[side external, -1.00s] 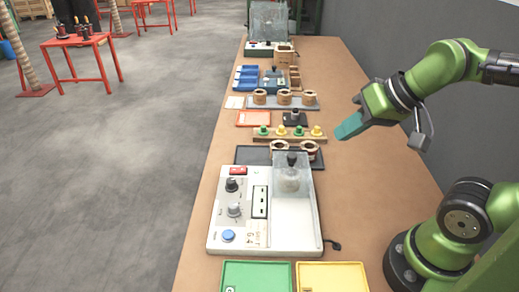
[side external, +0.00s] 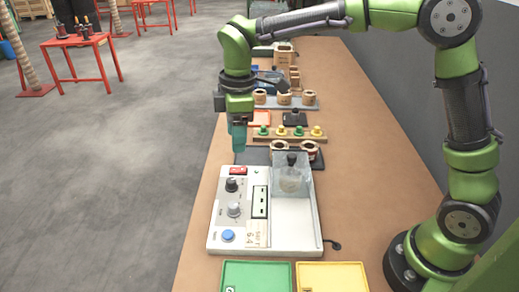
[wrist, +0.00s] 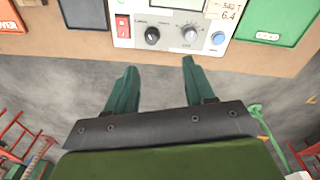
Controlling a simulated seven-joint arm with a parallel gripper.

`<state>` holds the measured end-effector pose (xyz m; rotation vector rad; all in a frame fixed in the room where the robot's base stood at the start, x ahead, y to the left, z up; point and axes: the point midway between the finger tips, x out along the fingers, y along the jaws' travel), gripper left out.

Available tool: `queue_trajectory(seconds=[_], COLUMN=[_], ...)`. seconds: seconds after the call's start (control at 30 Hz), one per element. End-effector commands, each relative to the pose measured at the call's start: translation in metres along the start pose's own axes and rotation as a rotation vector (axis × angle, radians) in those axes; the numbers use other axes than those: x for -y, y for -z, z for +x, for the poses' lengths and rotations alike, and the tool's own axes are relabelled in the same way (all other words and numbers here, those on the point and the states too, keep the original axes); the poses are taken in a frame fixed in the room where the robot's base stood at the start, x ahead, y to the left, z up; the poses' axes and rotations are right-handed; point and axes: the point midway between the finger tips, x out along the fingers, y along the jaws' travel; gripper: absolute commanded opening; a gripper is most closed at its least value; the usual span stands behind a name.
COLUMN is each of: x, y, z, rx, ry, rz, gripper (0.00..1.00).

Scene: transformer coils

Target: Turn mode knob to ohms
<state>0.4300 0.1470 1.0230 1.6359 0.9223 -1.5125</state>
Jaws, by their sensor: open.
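The white tester (side external: 296,232) lies on the bench below my gripper. Its panel has a black knob (side external: 232,185) and a grey knob (side external: 234,209), which also show in the wrist view as the black knob (wrist: 152,36) and the grey knob (wrist: 190,34). The small print around them is too blurred to tell which one is the mode knob or where ohms lies. My gripper (side external: 239,148) points down above the tester's far end, touching neither knob. In the wrist view my gripper (wrist: 159,66) is open and empty, with both knobs beyond the fingertips.
The panel also carries a red switch (side external: 238,170), a blue button (side external: 228,236) and a display (side external: 260,202). A clear guard (side external: 291,172) stands at its right. Green (side external: 256,277) and yellow (side external: 331,277) trays lie in front. A rack with coloured pegs (side external: 290,135) lies behind.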

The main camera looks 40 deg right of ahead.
Motion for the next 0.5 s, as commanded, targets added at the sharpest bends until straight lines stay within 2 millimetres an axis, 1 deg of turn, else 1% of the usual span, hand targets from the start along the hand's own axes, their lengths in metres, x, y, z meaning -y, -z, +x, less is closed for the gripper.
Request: queue_trajectory(seconds=[0.03,0.1,0.2,0.37,0.5], x=[-0.008,-0.015,-0.021,-0.019,-0.019], y=[0.012,0.019,0.020,0.016,0.015], z=[0.003,-0.002,-0.017,-0.015,-0.002], rx=[0.008,0.017,0.027,0.043,0.044], ry=[0.014,0.013,-0.003,0.013,0.015], rz=[-0.114,-0.250,-0.379,-0.471,-0.479], gripper=[0.54,0.54,0.54,0.54,0.54])
